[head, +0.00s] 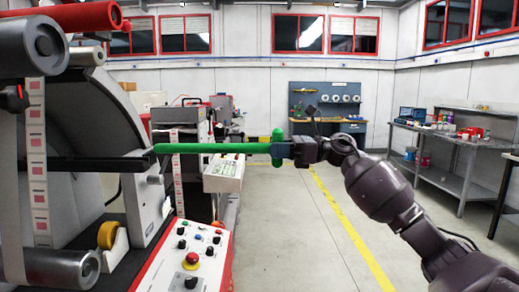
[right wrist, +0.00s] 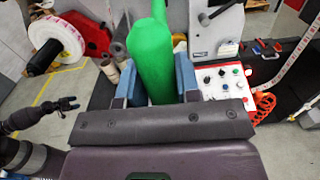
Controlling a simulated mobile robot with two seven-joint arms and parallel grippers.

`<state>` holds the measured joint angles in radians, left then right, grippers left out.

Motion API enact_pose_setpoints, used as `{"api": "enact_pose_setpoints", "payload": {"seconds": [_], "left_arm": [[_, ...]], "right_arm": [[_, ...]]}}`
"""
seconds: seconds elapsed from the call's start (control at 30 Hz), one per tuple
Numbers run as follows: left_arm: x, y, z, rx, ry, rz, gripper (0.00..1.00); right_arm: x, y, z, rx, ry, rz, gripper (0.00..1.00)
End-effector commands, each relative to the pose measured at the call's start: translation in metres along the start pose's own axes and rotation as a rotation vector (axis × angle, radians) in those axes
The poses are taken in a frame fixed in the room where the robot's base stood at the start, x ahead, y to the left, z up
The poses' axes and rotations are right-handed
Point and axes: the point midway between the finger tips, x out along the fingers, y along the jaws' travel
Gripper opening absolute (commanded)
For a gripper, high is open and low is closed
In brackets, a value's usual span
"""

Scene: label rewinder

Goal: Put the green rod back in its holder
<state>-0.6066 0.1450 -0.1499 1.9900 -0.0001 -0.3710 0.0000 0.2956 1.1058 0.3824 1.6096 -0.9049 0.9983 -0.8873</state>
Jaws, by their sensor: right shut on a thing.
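The long green rod (head: 215,148) lies level in the head view, with a thicker upright green crosspiece at its right end. My right gripper (head: 280,149) is shut on that right end. In the right wrist view the rod (right wrist: 150,60) stands between the two blue fingers of my right gripper (right wrist: 157,80). The rod's left tip appears close to a grey block on the machine (head: 150,165); I cannot tell whether it touches. I cannot clearly make out the rod's holder. My left gripper (right wrist: 68,103) shows small and dark at the left of the right wrist view.
The label machine fills the left side, with a label web (head: 37,150) and a control panel (head: 190,255) in front. A second control box (head: 225,172) stands behind the rod. A grey workbench (head: 450,155) is at the right. The middle floor is clear.

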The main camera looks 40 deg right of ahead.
Motion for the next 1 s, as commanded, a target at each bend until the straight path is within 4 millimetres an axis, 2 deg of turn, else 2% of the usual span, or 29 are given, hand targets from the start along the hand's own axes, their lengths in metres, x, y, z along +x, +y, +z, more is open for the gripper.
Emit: {"api": "enact_pose_setpoints", "payload": {"seconds": [0.17, 0.63, 1.0], "left_arm": [[0.0, 0.0, 0.0, -0.001, -0.001, 0.0, 0.8], [0.004, 0.002, -0.017, 0.0, 0.032, 0.003, 0.8], [0.002, 0.001, -0.009, -0.001, 0.017, 0.002, 0.8]], "right_arm": [[0.01, 0.001, 0.0, -0.001, -0.001, 0.002, 0.01], [0.04, 0.001, -0.001, -0.001, -0.003, 0.002, 0.01], [0.064, 0.002, -0.001, 0.0, -0.003, 0.001, 0.01]]}}
